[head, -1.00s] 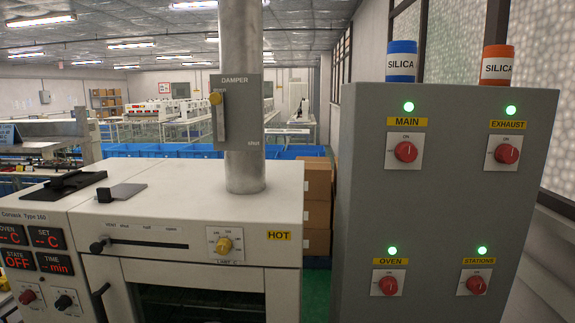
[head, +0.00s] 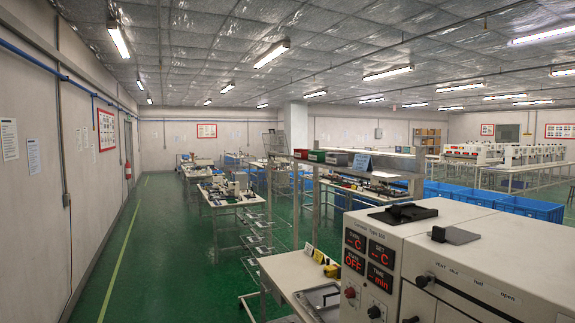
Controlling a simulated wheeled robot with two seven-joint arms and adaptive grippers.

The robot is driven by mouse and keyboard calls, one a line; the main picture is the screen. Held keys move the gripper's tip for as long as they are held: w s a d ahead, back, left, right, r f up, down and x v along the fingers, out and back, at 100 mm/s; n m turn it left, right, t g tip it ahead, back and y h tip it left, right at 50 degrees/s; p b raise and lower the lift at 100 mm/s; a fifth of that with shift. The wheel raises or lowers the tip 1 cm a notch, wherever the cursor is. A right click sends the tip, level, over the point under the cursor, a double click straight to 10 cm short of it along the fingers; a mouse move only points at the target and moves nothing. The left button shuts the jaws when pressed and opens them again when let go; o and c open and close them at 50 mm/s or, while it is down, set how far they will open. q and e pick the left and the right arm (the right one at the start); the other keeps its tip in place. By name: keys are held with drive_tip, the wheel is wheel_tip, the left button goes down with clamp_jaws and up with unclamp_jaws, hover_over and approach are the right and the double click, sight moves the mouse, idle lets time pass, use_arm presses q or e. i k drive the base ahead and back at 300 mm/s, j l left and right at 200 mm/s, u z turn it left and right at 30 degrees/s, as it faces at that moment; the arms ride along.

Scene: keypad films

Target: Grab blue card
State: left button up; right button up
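A small light-blue card (head: 361,162) stands tilted on the top of a shelf rack behind the oven, right of the middle in the head view. Its print is too small to read, and I cannot tell whether it is the blue card of the task. Neither of my grippers is in view.
The white oven (head: 445,250) with red displays fills the lower right. A white side table (head: 285,270) with a metal tray (head: 322,300) stands left of it. Blue bins (head: 530,207) stand behind it. The green floor (head: 165,250) at the left is clear along the wall.

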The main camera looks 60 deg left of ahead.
sight(362, 163)
drive_tip(key=u, duration=1.4)
drive_tip(key=i+j+u, duration=0.35)
drive_tip(key=i, duration=0.2)
drive_tip(key=i+j+u, duration=0.35)
drive_tip(key=i, duration=0.25)
drive_tip(key=i+u, duration=0.35)
drive_tip(key=i, duration=0.25)
drive_tip(key=i+j+z, duration=0.1)
drive_tip(key=i+z, duration=0.35)
drive_tip(key=i+j+z, duration=0.25)
drive_tip(key=i+z, duration=0.2)
drive_tip(key=i+j+z, duration=0.45)
drive_tip(key=k+l, duration=0.05)
drive_tip(key=l, duration=0.05)
